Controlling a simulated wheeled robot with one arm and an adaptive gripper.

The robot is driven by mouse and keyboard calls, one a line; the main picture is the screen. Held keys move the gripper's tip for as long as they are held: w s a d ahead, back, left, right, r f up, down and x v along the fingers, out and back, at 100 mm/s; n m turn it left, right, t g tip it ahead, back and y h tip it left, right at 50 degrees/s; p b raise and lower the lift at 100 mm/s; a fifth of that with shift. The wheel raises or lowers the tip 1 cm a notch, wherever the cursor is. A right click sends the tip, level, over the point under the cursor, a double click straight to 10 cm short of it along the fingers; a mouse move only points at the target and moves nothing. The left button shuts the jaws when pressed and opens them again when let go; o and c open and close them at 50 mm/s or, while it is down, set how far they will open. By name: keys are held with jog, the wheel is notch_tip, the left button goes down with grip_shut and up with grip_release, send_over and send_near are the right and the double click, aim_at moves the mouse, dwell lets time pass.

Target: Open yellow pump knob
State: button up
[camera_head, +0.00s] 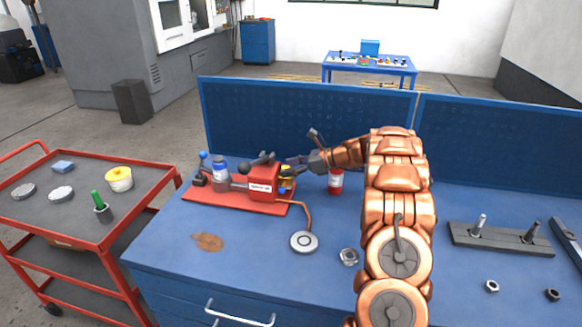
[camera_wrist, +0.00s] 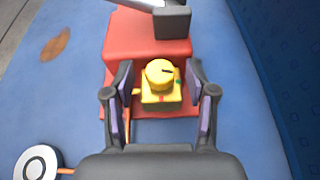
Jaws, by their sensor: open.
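The yellow pump knob (camera_wrist: 160,73) is round with a dark mark on its top. It sits on a yellow block (camera_wrist: 161,97) at the side of the red pump (camera_wrist: 150,35). My gripper (camera_wrist: 162,80) is open, with one finger on each side of the knob and block. A gap shows between the fingers and the knob. In the head view the red pump (camera_head: 264,182) stands on a red base plate (camera_head: 213,204) on the blue bench. There my gripper (camera_head: 292,164) is beside the pump, and only a bit of the yellow part (camera_head: 286,182) shows.
A copper pipe runs from the pump to a round grey disc (camera_head: 304,242). A blue panel (camera_head: 300,120) borders the bench's back. A red cart (camera_head: 95,200) stands at left. The bench front is mostly clear.

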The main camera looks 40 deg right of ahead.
jog(key=shift+c, duration=0.2)
grip_shut()
jog(key=shift+w+r+y+p, duration=0.15)
jog(key=shift+r+y+p, duration=0.2)
jog(key=shift+p, duration=0.1)
jog(key=shift+w+r+n+g+y+p, duration=0.15)
jog(key=shift+n+g+y+p, duration=0.2)
jog(key=shift+n+g+p, duration=0.25)
jog(key=shift+n+y+p, duration=0.3)
jog(key=shift+n+p, duration=0.2)
jog(key=shift+p, duration=0.15)
jog(key=shift+d+g+p, duration=0.1)
jog(key=shift+g+p, duration=0.2)
jog(key=shift+g, duration=0.1)
jog(key=shift+f+n+y, duration=0.3)
jog(key=shift+f, duration=0.05)
jog(key=shift+d+f+g, duration=0.1)
jog(key=shift+g, duration=0.2)
